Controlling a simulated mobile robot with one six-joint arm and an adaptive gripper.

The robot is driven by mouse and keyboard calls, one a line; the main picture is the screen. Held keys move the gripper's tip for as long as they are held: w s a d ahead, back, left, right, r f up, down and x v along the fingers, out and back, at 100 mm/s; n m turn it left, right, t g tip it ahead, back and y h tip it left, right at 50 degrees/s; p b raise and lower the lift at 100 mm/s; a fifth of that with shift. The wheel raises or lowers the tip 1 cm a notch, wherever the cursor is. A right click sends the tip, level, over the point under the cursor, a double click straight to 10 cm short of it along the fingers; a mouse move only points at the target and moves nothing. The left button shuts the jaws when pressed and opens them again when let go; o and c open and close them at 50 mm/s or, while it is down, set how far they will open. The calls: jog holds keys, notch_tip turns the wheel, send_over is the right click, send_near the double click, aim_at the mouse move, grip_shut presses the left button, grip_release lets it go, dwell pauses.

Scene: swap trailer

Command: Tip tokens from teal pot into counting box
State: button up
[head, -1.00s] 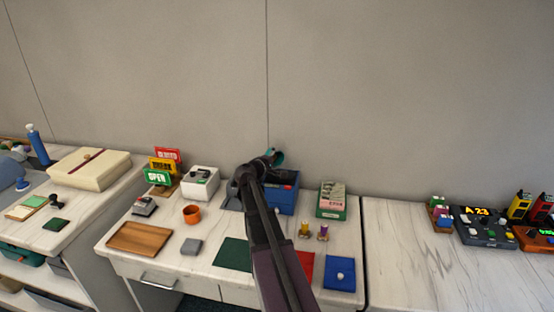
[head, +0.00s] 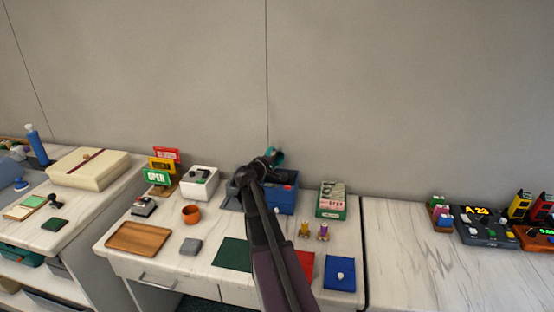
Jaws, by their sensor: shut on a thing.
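The teal pot (head: 278,158) shows only in part behind the end of my arm, raised above the back of the desk. My gripper (head: 270,160) is shut on it; the fingers are mostly hidden by my own arm. The blue counting box (head: 284,203) stands on the desk just below the pot. My arm covers its left part, and some red shows inside it. I cannot make out any tokens or the exact tilt of the pot.
An orange cup (head: 191,213), a white box (head: 199,182) and upright signs (head: 158,178) stand left. A green box of cards (head: 332,201) stands right of the counting box, with small yellow and purple pieces (head: 313,231) in front. The wall is close behind.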

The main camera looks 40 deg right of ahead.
jog(key=shift+s+m+b, duration=0.15)
jog(key=shift+m+b, duration=0.15)
jog(key=shift+m, duration=0.2)
dwell(0.8)
jog(key=shift+r, duration=0.1)
dwell(0.7)
jog(key=shift+r+p, duration=3.45)
jog(key=shift+p, duration=0.05)
